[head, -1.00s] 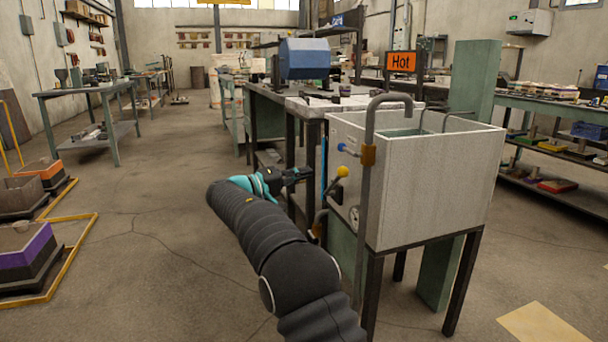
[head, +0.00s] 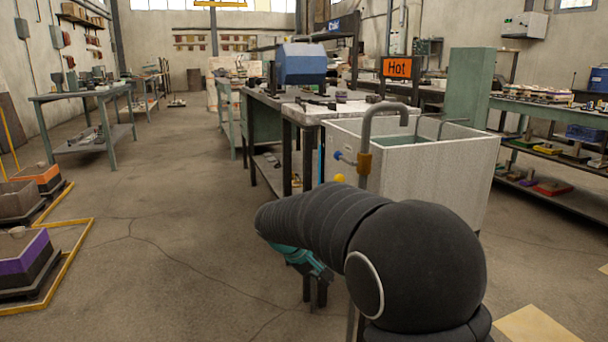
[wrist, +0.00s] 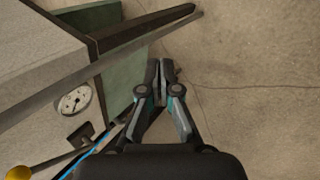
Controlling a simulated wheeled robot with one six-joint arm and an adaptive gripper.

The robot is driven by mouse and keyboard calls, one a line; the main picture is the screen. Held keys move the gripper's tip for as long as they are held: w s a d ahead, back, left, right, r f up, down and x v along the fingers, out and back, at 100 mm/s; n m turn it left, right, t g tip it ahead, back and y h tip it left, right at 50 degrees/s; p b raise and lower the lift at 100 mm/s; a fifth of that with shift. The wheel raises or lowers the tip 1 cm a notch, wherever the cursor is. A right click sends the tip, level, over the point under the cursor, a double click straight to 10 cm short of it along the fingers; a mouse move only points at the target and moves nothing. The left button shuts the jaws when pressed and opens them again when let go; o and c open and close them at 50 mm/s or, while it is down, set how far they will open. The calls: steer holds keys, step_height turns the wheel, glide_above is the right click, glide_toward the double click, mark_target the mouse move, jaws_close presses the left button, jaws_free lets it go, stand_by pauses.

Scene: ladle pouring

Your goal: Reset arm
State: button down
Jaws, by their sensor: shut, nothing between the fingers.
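My gripper (wrist: 161,80) shows in the wrist view with its two dark fingers together and nothing between them. It points at the bare concrete floor beside the leg of the grey tank. In the head view my gripper (head: 318,275) is mostly hidden behind my dark, ribbed arm; only its teal part and dark fingers show, low and in front of the tank. The arm is bent, with its rounded joint close to the camera at the lower right.
A grey tank (head: 440,180) with a hooked pipe (head: 366,135) stands close to the arm. Its gauge (wrist: 75,100) and yellow knob (wrist: 18,173) are near my gripper in the wrist view. A workbench stands behind. The floor at left centre is clear.

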steer(key=s+d+r+m+y+p, duration=0.2)
steer(key=s+d+r, duration=0.1)
steer(key=s, duration=0.7)
steer(key=s+d+r+m+t+y+p, duration=0.1)
steer(key=s+d+r, duration=0.3)
steer(key=s, duration=0.7)
steer(key=s+d+r+m+t+y+p, duration=0.1)
steer(key=s+d+r+m+y+p, duration=0.1)
steer(key=s, duration=0.8)
step_height(320, 180, up, 3)
steer(key=shift+s+d+r+m+y+p, duration=0.2)
steer(key=shift+s+d+m+y+p, duration=0.3)
steer(key=shift+d+m, duration=0.5)
steer(key=shift+w, duration=0.15)
